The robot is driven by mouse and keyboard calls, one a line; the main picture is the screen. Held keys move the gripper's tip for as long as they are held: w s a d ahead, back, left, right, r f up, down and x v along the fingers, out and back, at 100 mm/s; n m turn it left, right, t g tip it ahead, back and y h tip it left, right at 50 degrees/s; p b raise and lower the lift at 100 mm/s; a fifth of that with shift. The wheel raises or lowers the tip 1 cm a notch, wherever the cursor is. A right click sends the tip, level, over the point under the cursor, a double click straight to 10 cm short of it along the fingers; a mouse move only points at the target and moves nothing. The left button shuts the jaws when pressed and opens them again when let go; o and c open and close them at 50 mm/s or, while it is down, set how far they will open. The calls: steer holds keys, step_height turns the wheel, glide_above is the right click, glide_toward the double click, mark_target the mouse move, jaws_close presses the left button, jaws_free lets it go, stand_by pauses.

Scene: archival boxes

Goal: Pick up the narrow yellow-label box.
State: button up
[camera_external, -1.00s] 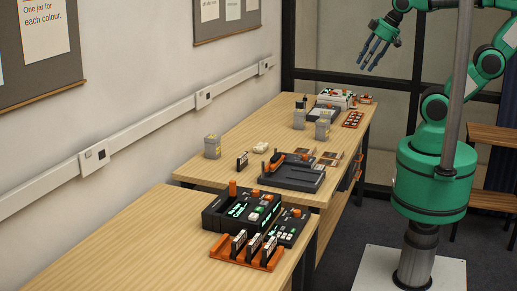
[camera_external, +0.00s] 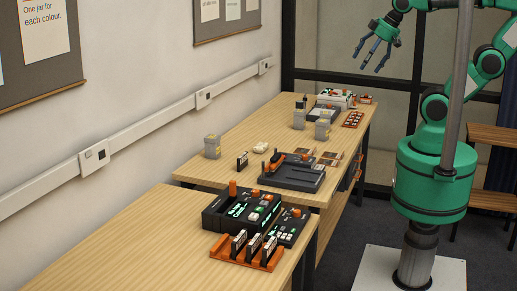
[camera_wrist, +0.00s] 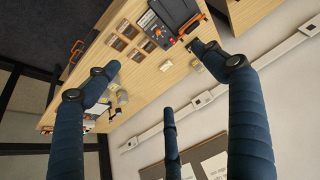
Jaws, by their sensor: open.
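Three small grey boxes with yellowish markings stand on the far table in the external view: a left one (camera_external: 212,147) near the wall, a back one (camera_external: 299,119), and a right one (camera_external: 322,129). I cannot tell for sure which is the narrow yellow-label box. My gripper (camera_external: 372,53) is raised to the right of the table, well apart from the boxes, open and empty. In the wrist view my gripper (camera_wrist: 154,58) has its fingers spread. Greyish boxes (camera_wrist: 122,97) show beyond the left finger, and another (camera_wrist: 197,66) sits beside the right fingertip, partly hidden.
A dark tray-like device (camera_external: 291,177) sits at the far table's front. A black console (camera_external: 240,210) and an orange rack (camera_external: 245,255) stand on the near table. A white lumpy item (camera_external: 260,147) lies among the boxes. A wall rail (camera_external: 150,130) runs behind.

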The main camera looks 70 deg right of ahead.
steer(key=m+t+h+p, duration=0.2)
steer(key=h, duration=0.2)
glide_above(329, 122)
steer(key=s+a, duration=0.3)
step_height(329, 122, down, 22)
steer(key=s+d+f+y, duration=0.1)
steer(key=s+f, duration=0.1)
steer(key=f, duration=0.4)
steer(key=s+d+f+t+y, duration=0.1)
steer(key=f, duration=0.5)
steer(key=shift+s+d+y, duration=0.3)
steer(key=shift+s, duration=0.05)
steer(key=shift+f, duration=0.15)
steer(key=shift+b+x, duration=0.9)
steer(key=shift+x, duration=3.4)
